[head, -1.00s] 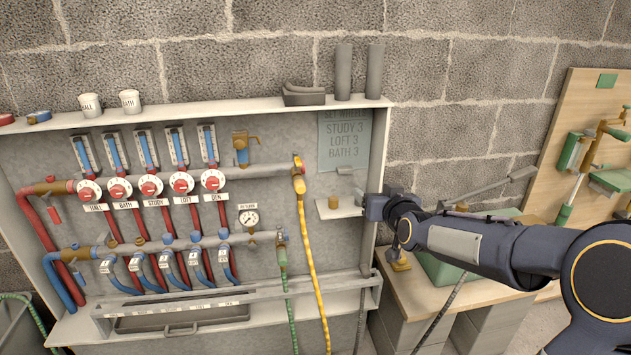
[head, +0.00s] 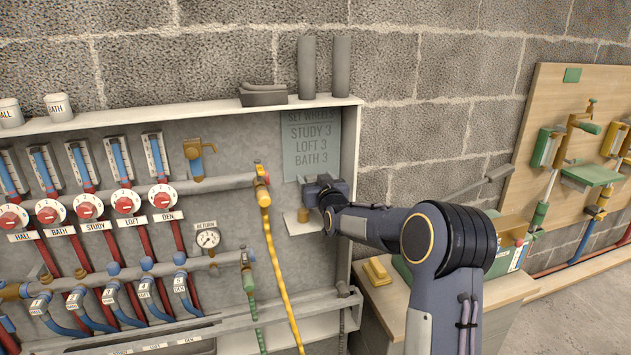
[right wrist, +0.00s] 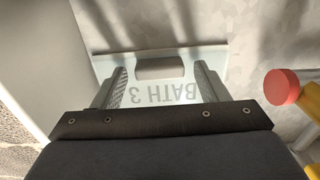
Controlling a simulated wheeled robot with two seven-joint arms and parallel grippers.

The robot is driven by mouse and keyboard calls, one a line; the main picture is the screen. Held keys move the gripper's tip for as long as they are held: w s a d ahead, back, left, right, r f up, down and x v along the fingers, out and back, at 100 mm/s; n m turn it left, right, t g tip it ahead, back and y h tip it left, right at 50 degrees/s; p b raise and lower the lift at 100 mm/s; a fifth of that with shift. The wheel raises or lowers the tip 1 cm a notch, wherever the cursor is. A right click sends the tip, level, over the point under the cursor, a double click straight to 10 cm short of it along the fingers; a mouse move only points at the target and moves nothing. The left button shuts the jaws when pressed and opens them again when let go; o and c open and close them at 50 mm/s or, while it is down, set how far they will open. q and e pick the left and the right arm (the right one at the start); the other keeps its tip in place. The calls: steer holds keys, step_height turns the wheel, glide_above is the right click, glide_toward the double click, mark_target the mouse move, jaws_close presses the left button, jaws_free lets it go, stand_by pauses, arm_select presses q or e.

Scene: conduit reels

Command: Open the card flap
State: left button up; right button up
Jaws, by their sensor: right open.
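The card (head: 311,140) is a grey-green sheet on the cabinet's back wall, lettered SET WHEELS, STUDY 3, LOFT 3, BATH 3. It also shows upside down in the right wrist view (right wrist: 160,97). A grey rounded tab (right wrist: 160,68) sits at its lower edge. My right gripper (head: 316,188) is at the card's lower edge and hides it in the head view. In the right wrist view its two fingers (right wrist: 160,76) stand open on either side of the tab, with gaps between. Whether they touch the card cannot be told. My left gripper is not in view.
A small shelf with a brass peg (head: 303,215) is just below the gripper. The cabinet's right side wall (head: 350,160) is close on the right. A yellow hose valve (head: 262,185) is to the left. A workbench (head: 385,300) stands at the lower right.

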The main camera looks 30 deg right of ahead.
steer(key=c, duration=1.4)
steer(key=s+a+r+g+y+p, duration=0.3)
steer(key=s+r+g+p, duration=0.9)
steer(key=p, duration=2.3)
step_height(320, 180, up, 2)
steer(key=shift+s+a, duration=0.25)
steer(key=shift+s, duration=1)
steer(key=shift+o, duration=0.2)
steer(key=shift+s+r+p, duration=0.15)
steer(key=shift+r+p, duration=0.35)
steer(key=shift+p, duration=0.1)
steer(key=shift+s+r+p, duration=0.1)
steer(key=shift+r+p, duration=0.2)
steer(key=shift+r, duration=0.05)
steer(key=shift+c, duration=0.2)
steer(key=shift+r, duration=0.25)
